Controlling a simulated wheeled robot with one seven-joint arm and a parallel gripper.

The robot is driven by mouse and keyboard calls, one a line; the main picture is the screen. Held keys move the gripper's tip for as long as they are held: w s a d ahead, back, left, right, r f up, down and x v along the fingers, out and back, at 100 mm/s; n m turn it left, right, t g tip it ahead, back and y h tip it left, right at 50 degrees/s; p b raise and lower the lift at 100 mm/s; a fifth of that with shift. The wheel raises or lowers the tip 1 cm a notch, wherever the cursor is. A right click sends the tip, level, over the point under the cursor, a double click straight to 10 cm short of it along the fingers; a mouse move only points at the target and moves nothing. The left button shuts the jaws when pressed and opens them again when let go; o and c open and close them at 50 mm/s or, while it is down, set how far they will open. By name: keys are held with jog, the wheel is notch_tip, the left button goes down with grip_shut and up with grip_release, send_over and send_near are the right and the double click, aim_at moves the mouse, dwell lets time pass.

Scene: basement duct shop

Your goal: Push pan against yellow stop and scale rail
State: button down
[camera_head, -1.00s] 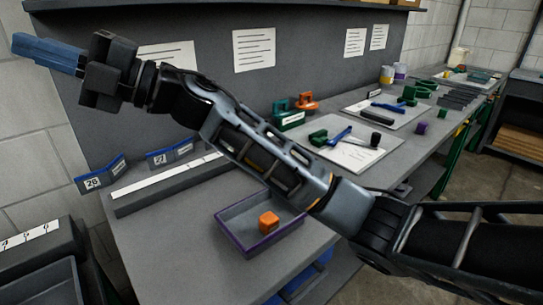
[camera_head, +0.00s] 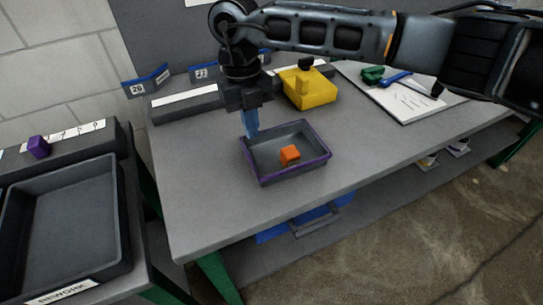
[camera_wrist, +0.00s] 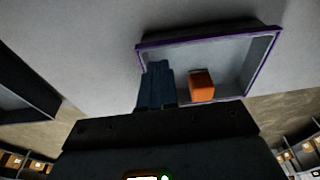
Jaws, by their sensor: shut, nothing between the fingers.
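The pan is a shallow grey tray with a purple rim (camera_head: 326,150), holding an orange cube (camera_head: 290,155). The wrist view also shows the pan (camera_wrist: 262,62) and the cube (camera_wrist: 201,86). The yellow stop (camera_head: 312,92) is a block behind the pan, with a dark knob on top. The scale rail (camera_head: 187,105), grey with a white strip, runs along the back left. Clear bench separates the pan from both. My gripper (camera_head: 251,128) points down with blue fingers shut and empty, at the pan's back-left edge. Whether they touch it, I cannot tell.
Blue signs 26 (camera_head: 148,80) and 27 stand behind the rail. A white sheet (camera_head: 398,98) with tools lies to the right. The bench front is clear.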

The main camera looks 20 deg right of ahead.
aim_at(271, 174)
jog(key=s+p, duration=0.2)
jog(key=s, duration=0.7)
jog(key=shift+s+a+r+p, duration=0.1)
jog(key=shift+s+p, duration=0.25)
jog(key=shift+p, duration=0.05)
jog(key=shift+f, duration=0.95)
jog(key=shift+f+b, duration=0.1)
jog(key=shift+b, duration=0.2)
